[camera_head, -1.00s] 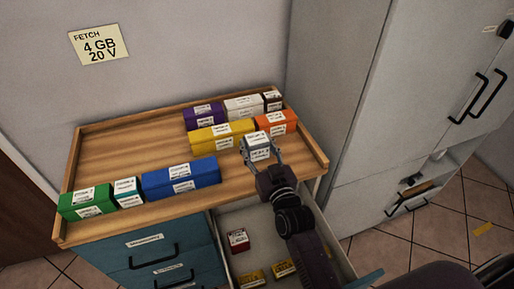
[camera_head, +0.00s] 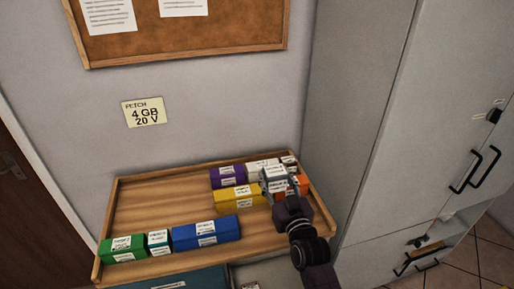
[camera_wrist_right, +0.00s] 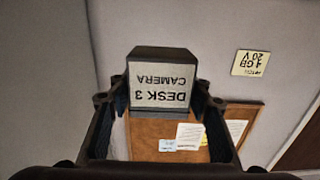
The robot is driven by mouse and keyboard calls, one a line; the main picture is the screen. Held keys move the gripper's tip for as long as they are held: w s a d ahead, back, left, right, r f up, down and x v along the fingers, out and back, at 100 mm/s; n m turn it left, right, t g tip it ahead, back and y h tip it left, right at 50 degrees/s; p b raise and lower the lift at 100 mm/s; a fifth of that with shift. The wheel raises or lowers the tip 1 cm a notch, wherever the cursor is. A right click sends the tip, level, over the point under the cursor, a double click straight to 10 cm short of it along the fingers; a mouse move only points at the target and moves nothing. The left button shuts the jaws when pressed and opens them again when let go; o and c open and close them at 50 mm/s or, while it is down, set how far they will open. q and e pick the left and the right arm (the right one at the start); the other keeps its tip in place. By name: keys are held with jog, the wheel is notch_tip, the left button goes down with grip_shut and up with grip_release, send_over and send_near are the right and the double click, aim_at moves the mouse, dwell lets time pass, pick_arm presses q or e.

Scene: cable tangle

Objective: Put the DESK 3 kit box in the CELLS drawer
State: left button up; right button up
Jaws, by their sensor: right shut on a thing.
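The DESK 3 kit box (camera_wrist_right: 160,85), grey with a pale label reading "DESK 3 CAMERA" upside down in the right wrist view, sits between the fingers of my right gripper (camera_wrist_right: 167,105). In the head view my right gripper (camera_head: 276,184) is shut on this box (camera_head: 274,172), which overlaps the orange and white boxes on the tray top. An open drawer (camera_head: 265,271) shows only as a sliver at the bottom edge; its label and most of its inside are out of view. My left gripper is not in view.
The wooden tray top (camera_head: 150,201) holds a green box (camera_head: 122,248), a blue box (camera_head: 206,232), a yellow box (camera_head: 238,199), a purple box (camera_head: 227,176) and others. Its back left is clear. A tall grey cabinet (camera_head: 355,120) stands close on the right.

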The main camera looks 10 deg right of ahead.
jog(key=shift+s+f, duration=0.25)
jog(key=shift+s, duration=0.1)
jog(key=s+f+b, duration=0.3)
jog(key=s+b, duration=0.5)
jog(key=s, duration=1.9)
jog(key=shift+f+h+b, duration=0.2)
jog(key=shift+h+b, duration=0.1)
jog(key=shift+b, duration=0.1)
jog(key=shift+d, duration=0.1)
